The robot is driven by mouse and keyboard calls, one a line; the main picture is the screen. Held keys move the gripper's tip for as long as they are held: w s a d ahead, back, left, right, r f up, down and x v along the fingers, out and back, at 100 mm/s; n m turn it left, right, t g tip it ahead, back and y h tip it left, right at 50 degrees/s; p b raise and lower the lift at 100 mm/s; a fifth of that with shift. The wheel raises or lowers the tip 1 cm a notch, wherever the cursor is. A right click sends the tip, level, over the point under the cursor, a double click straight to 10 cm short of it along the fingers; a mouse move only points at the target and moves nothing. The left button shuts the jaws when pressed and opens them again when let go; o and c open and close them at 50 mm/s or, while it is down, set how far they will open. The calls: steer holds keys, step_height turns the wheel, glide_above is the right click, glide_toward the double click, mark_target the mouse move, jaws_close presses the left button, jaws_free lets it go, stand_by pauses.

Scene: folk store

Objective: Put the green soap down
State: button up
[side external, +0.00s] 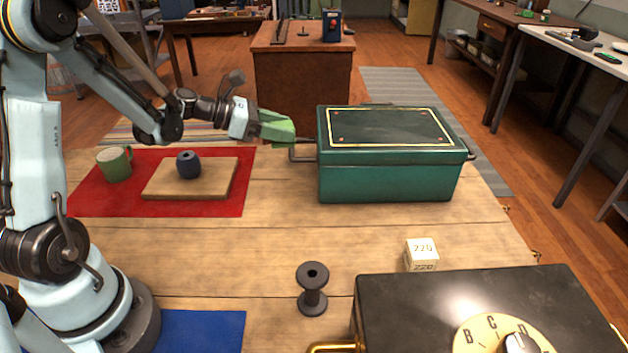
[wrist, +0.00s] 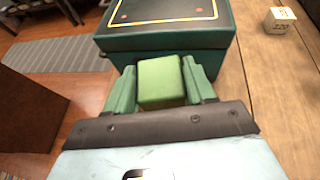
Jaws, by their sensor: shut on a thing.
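The green soap (wrist: 160,82) is a light green block between the two darker green fingers of my gripper (side external: 282,131) in the wrist view. My gripper is shut on it. In the side view the soap is hard to tell apart from the green fingers. My gripper is above the table's far side, just left of the teal metal box (side external: 385,178). In the wrist view the box (wrist: 165,38) lies just beyond the soap; I cannot tell whether they touch.
A red mat (side external: 215,208) holds a green mug (side external: 114,165) and a wooden board (side external: 212,190) with a dark blue spool (side external: 188,165) on it. A black spool (side external: 312,290), a cream cube (side external: 421,254) and a black box (side external: 440,310) stand nearer. The table's middle (side external: 270,235) is clear.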

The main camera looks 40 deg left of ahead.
steer(key=shift+d+r, duration=0.45)
steer(key=shift+r, duration=0.05)
steer(key=s+d+r+n+t+y, duration=0.1)
steer(key=s+d+r+n+y, duration=0.2)
steer(key=r, duration=0.6)
steer(key=s+d+r+t, duration=0.1)
steer(key=s+d+r, duration=0.2)
steer(key=d+r, duration=0.35)
steer(key=s+d+f+m+g+h, duration=0.3)
steer(key=d+f+m+g+h, duration=0.15)
steer(key=d+f, duration=0.4)
steer(key=s+d+f+m+g+h, duration=0.3)
steer(key=s+d+f+m+h, duration=0.15)
steer(key=d, duration=0.65)
steer(key=shift+m+y, duration=0.4)
steer(key=shift+w+a+f, duration=1.15)
steer(key=shift+w+f, duration=0.45)
steer(key=shift+f, duration=0.25)
steer(key=shift+w+a+f, duration=1.2)
steer(key=shift+w+f, duration=0.35)
steer(key=shift+f, duration=0.35)
steer(key=shift+w+a+f, duration=1.15)
steer(key=shift+w+f, duration=0.45)
steer(key=shift+f, duration=0.25)
steer(key=o, duration=1.1)
